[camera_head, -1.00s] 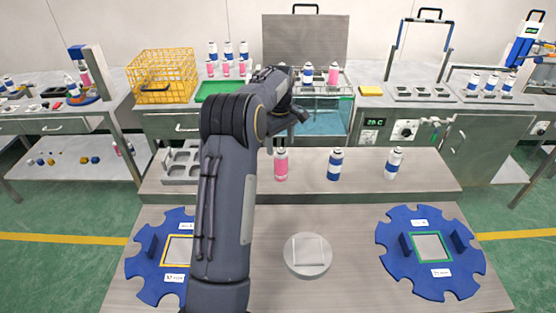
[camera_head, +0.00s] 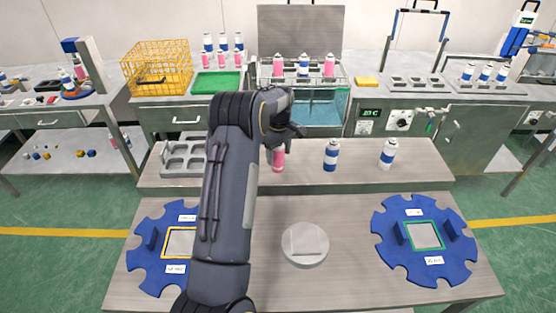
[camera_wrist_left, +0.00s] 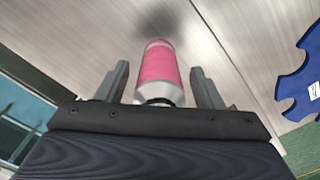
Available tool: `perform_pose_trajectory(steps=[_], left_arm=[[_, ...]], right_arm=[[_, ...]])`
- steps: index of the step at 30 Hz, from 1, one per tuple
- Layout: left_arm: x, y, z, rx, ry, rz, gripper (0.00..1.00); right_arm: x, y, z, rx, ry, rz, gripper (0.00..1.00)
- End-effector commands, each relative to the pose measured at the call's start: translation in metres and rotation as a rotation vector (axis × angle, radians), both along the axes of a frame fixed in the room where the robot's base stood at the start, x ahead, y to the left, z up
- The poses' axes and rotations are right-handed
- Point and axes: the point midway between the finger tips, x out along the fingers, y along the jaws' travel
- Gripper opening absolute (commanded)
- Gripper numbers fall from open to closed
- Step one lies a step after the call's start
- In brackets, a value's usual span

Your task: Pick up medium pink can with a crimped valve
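A pink can (camera_head: 279,161) with a white band stands upright on the raised shelf of the front bench. My left gripper (camera_head: 284,142) is right at its top, and my wrist hides part of the can's upper end. In the left wrist view the pink can (camera_wrist_left: 160,66) lies between the two fingers of my left gripper (camera_wrist_left: 161,80). The fingers are open, with a gap on each side of the can. The can's pale shoulder faces the palm; its valve is mostly hidden, so I cannot tell whether it is crimped. My right gripper is not in view.
Two blue-and-white cans (camera_head: 331,157) (camera_head: 388,154) stand to the right on the same shelf. A grey compartment tray (camera_head: 183,160) is to the left. Blue lobed plates (camera_head: 425,240) (camera_head: 150,262) and a round grey disc (camera_head: 305,245) lie in front. A water bath (camera_head: 318,108) with cans is behind.

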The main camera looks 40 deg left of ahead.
Motion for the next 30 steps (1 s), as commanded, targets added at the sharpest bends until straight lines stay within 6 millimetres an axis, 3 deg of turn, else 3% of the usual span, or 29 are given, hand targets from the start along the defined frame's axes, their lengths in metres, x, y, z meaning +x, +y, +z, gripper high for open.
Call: perform_pose_trajectory(steps=[2, 9, 20, 26, 30], left_arm=[[0.0, 0.0, 0.0, 0.0, 0.0, 0.0, 0.5], [0.0, 0.0, 0.001, 0.0, 0.0, 0.0, 0.18], [0.0, 0.0, 0.008, 0.0, -0.001, -0.001, 0.17], [0.001, 0.0, 0.036, 0.0, -0.002, -0.001, 0.17], [-0.021, 0.0, 0.061, -0.001, -0.003, -0.001, 0.17]], right_arm=[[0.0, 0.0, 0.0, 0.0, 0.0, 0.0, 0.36], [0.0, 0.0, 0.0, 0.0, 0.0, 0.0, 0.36], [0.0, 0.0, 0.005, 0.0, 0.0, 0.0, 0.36], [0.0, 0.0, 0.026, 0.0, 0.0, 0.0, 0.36], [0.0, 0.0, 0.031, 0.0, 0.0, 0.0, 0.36]])
